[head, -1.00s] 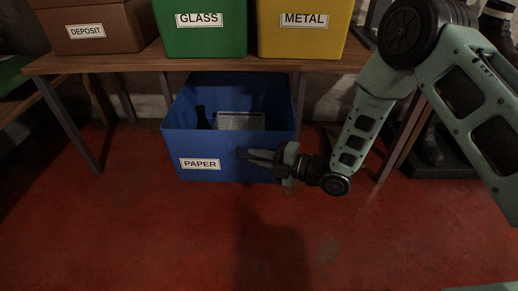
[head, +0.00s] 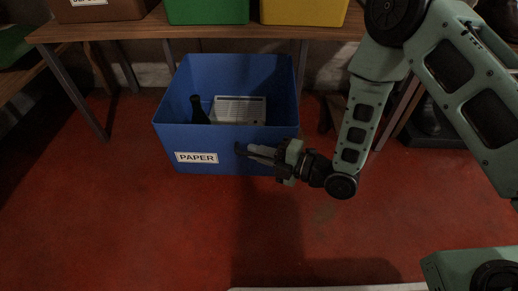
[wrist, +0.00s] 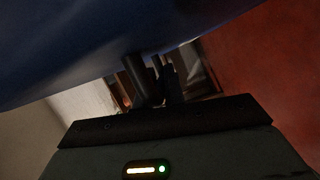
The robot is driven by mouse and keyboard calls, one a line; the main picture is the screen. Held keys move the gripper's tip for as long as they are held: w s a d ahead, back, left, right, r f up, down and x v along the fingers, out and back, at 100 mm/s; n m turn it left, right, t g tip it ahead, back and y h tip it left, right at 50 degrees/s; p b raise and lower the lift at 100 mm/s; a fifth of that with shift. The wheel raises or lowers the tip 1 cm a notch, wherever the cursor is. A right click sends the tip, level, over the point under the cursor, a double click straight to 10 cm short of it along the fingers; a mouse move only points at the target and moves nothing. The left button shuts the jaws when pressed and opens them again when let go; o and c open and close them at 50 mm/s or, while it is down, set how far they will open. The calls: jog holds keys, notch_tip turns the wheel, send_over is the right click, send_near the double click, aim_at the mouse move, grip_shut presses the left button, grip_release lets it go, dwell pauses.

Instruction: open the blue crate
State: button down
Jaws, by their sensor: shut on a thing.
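The blue crate (head: 240,160) carries a PAPER label and stands on the red floor, open at the top. In the head view my gripper (head: 250,150) is at the right part of its front wall, reaching in from the right, with the jaws shut on the crate's front. The exact part gripped is too small and dark to tell. In the wrist view the dark fingers (wrist: 150,82) are close under the blue crate wall (wrist: 90,45). A dark bottle (head: 199,110) and a pale slatted item (head: 240,109) lie inside the crate.
A wooden table (head: 120,32) stands behind the crate, with a green bin (head: 207,10), a yellow bin (head: 303,11) and a brown box (head: 97,8) on it. Its metal legs (head: 82,95) flank the crate.

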jog(key=shift+d, duration=0.1)
jog(key=c, duration=1.5)
grip_release()
jog(key=p+v, duration=0.7)
jog(key=v, duration=1)
jog(key=shift+s+d, duration=0.1)
jog(key=shift+d, duration=0.05)
